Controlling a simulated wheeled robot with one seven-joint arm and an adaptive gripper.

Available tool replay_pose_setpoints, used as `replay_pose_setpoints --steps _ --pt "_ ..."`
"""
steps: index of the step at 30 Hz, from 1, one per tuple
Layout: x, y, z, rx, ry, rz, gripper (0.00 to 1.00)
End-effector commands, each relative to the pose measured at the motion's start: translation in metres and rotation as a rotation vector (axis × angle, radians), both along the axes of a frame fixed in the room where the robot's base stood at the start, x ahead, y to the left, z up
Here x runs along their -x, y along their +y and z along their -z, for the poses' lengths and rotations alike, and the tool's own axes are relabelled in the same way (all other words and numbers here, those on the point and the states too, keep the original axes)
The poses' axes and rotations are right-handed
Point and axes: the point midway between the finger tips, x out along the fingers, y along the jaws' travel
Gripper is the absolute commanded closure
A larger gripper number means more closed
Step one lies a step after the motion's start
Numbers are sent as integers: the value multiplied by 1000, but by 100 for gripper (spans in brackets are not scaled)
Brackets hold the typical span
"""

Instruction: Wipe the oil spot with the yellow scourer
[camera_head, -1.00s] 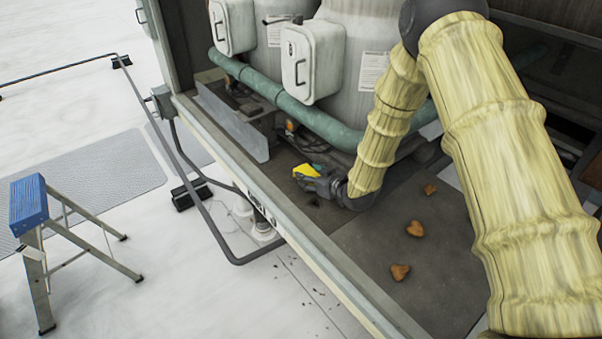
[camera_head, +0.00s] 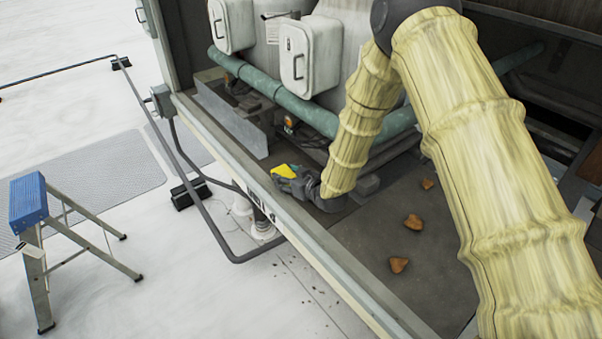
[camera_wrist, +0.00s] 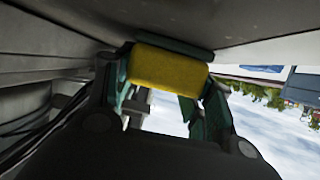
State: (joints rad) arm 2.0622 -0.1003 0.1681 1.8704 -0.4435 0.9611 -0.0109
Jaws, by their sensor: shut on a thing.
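My gripper (camera_head: 284,175) is shut on the yellow scourer (camera_head: 285,171), low over the floor of the cooler bay near its front edge. In the wrist view the scourer (camera_wrist: 167,67) sits between the two green fingers, its far side close against the grey floor surface. I cannot tell for sure whether it touches the floor. The oil spot does not show; my gripper and arm may cover it.
Brown leaves (camera_head: 413,222) lie on the floor to the right. A green pipe (camera_head: 300,112) and white boxes (camera_head: 297,57) stand behind. The bay's front rail (camera_head: 330,262) runs just in front of my gripper. A stepladder (camera_head: 45,225) stands outside at left.

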Motion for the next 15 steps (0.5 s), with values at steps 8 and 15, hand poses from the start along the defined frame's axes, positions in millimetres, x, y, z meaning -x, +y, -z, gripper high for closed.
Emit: replay_pose_setpoints --steps 8,15 --pt "1 -1 -31 -1 -1 7 70" --pt "1 -1 -53 0 0 7 70"
